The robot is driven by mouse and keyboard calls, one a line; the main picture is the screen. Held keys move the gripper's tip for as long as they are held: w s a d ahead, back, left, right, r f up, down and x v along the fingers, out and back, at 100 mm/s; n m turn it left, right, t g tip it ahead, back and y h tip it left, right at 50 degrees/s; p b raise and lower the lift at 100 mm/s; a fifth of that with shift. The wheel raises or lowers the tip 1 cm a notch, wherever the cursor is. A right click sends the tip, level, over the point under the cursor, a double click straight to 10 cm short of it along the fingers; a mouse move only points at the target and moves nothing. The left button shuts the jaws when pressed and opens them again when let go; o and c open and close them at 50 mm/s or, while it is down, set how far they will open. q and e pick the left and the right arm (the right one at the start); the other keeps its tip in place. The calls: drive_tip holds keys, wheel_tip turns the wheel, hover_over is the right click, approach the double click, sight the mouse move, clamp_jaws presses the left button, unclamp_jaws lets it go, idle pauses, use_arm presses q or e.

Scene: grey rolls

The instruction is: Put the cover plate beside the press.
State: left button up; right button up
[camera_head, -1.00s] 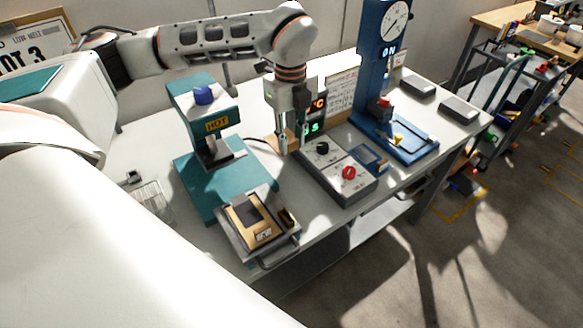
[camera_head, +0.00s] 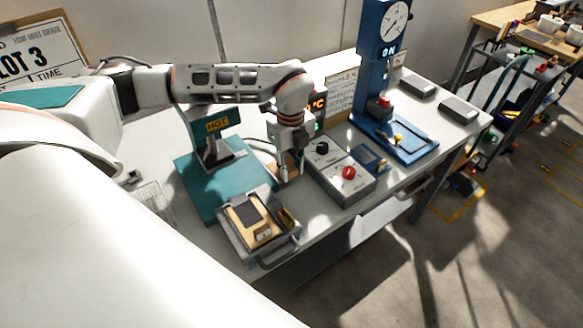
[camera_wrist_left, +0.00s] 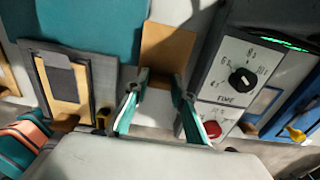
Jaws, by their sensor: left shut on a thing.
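A flat tan plate (camera_wrist_left: 167,50), which I take for the cover plate, shows between the fingertips of my left gripper (camera_wrist_left: 160,82) in the left wrist view. My left gripper (camera_head: 284,174) is shut on it, low over the white bench, between the teal press and the grey control box. In the head view the gripper hides most of the plate. The teal press (camera_head: 205,185) with a HOT label stands left of the gripper, its top hidden by my arm. I cannot tell whether the plate touches the bench. My right gripper is not in view.
A metal tray (camera_head: 270,262) holding a tan frame (camera_head: 240,222) lies in front of the press. The grey control box (camera_head: 345,185), with a black and a red knob, stands close right of the gripper. A blue gauge stand (camera_head: 375,75) is farther right.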

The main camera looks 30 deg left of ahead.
sight(291, 170)
use_arm(q)
drive_tip(key=shift+f+b, duration=0.3)
drive_tip(key=shift+f, duration=0.25)
drive_tip(key=o, duration=1.1)
drive_tip(key=shift+r, duration=0.1)
drive_tip(key=shift+r, duration=0.3)
wheel_tip(291, 170, up, 12)
drive_tip(key=shift+r, duration=0.2)
